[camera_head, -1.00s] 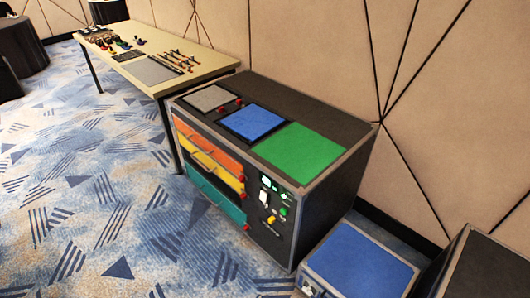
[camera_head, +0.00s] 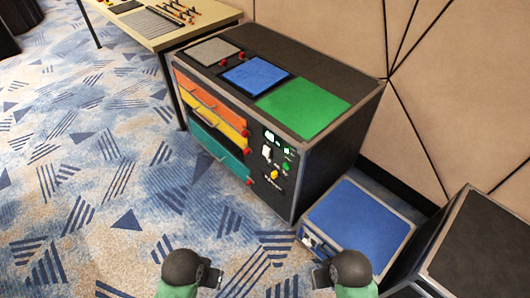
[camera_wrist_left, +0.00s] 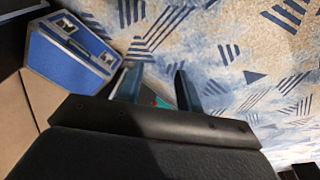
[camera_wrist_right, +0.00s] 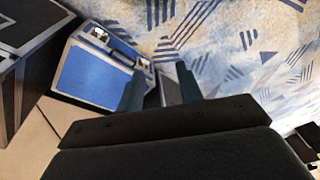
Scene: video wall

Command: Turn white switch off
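The white switch (camera_head: 266,152) is a small upright piece on the dark front control panel of the black cabinet (camera_head: 330,150). Its exact position, on or off, is too small to tell. A green button (camera_head: 286,167), a yellow knob (camera_head: 274,175) and lit green displays (camera_head: 270,135) are around it. My left gripper (camera_head: 223,277) is low in the head view, in front of and below the panel. Its fingers are apart and empty in the left wrist view (camera_wrist_left: 155,80). My right gripper (camera_head: 318,277) is low to its right, also open and empty in the right wrist view (camera_wrist_right: 158,80).
A blue-topped case (camera_head: 360,222) stands on the floor right of the cabinet, with a dark box (camera_head: 485,255) beyond it. Orange, yellow and teal drawers (camera_head: 220,155) are left of the panel. A table (camera_head: 195,20) stands at the back left. Carpet in front is clear.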

